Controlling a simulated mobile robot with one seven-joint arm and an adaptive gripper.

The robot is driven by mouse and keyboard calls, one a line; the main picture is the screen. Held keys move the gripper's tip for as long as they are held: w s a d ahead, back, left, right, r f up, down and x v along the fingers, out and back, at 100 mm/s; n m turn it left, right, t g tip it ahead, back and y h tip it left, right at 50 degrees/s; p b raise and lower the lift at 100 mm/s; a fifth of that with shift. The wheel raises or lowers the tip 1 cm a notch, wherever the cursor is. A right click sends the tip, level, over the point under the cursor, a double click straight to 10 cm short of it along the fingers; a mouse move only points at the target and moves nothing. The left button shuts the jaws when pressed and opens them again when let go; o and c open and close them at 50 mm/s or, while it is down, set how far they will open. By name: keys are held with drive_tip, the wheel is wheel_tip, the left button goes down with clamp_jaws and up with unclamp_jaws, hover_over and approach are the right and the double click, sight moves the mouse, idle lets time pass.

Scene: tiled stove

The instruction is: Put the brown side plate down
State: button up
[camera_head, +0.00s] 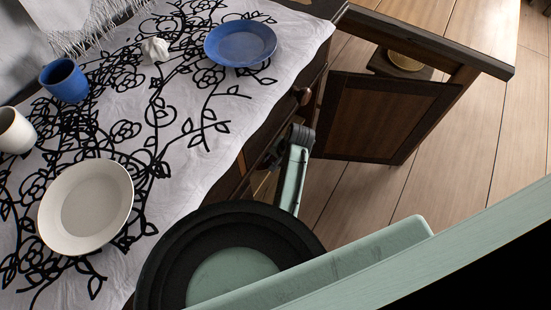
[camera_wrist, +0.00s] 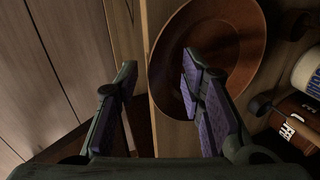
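The brown side plate (camera_wrist: 225,50) shows in the wrist view, at the upper middle right, on a pale wooden surface beside a vertical wooden edge. My gripper (camera_wrist: 153,80) is open, with a wide gap between its fingers. The right finger overlaps the plate in the picture. The left finger is apart from the plate, on the other side of the wooden edge. I cannot tell whether the right finger touches the plate. The brown plate is not visible in the head view, where my arm reaches down beside the table and hides part of the cabinet front.
A patterned cloth (camera_head: 190,165) covers the cabinet top, with a white plate (camera_head: 88,205), blue plate (camera_head: 240,43), blue mug (camera_head: 64,80) and white mug (camera_head: 15,131). An open cabinet door (camera_head: 378,115) stands near my arm. A white container (camera_wrist: 308,72) is right of the brown plate.

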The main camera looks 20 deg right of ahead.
clamp_jaws()
idle(0.3)
idle(0.3)
